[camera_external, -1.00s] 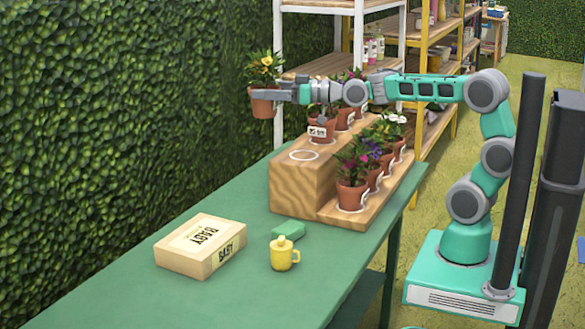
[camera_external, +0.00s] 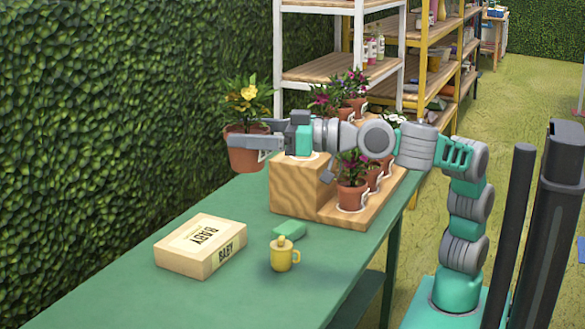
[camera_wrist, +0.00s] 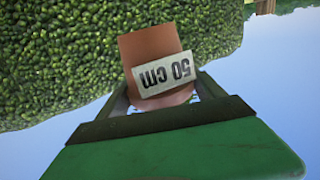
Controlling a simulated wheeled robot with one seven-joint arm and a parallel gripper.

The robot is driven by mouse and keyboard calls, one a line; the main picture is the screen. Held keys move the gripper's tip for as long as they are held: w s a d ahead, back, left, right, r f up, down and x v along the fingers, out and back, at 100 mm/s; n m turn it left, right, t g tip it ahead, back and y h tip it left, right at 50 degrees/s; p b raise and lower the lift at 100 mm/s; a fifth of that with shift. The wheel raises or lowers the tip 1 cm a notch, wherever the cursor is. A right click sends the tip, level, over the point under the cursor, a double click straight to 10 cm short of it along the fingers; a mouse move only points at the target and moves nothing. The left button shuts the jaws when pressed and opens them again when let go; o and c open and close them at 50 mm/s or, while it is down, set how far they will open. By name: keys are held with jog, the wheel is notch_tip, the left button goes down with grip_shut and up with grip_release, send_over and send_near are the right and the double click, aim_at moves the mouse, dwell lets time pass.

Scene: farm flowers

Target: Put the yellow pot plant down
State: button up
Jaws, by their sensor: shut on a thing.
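The yellow pot plant (camera_external: 246,158) is a terracotta pot with green leaves and a yellow flower. My gripper (camera_external: 250,142) is shut on the pot near its rim and holds it upright in the air, left of the wooden stepped stand and in front of the hedge. In the wrist view the pot (camera_wrist: 150,48) sits between the fingers, with a "50 cm" label on it. The flower is out of sight there.
The wooden stand (camera_external: 292,192) holds several potted plants, partly hidden by my arm. A "BABY" box (camera_external: 200,246), a yellow watering can (camera_external: 282,256) and a green object (camera_external: 289,231) are on the green table (camera_external: 120,298). The table's near left part is clear.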

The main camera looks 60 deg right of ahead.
jog(key=s+a+f+b, duration=0.1)
jog(key=s+a+f, duration=0.1)
jog(key=s, duration=0.4)
jog(key=f+b, duration=0.1)
jog(key=f, duration=1.9)
jog(key=f+b, duration=0.1)
jog(key=f, duration=0.9)
jog(key=shift+w+d+f+b, duration=0.2)
jog(key=shift+d+f+b, duration=0.05)
jog(key=shift+b, duration=0.1)
jog(key=shift+f, duration=0.2)
jog(key=o, duration=1.9)
jog(key=shift+s+r, duration=0.15)
jog(key=shift+r, duration=0.1)
jog(key=p+v, duration=0.1)
jog(key=v, duration=0.5)
jog(key=shift+s, duration=0.2)
jog(key=shift+s+d+f, duration=0.15)
jog(key=shift+s+d, duration=0.1)
jog(key=shift+s, duration=0.15)
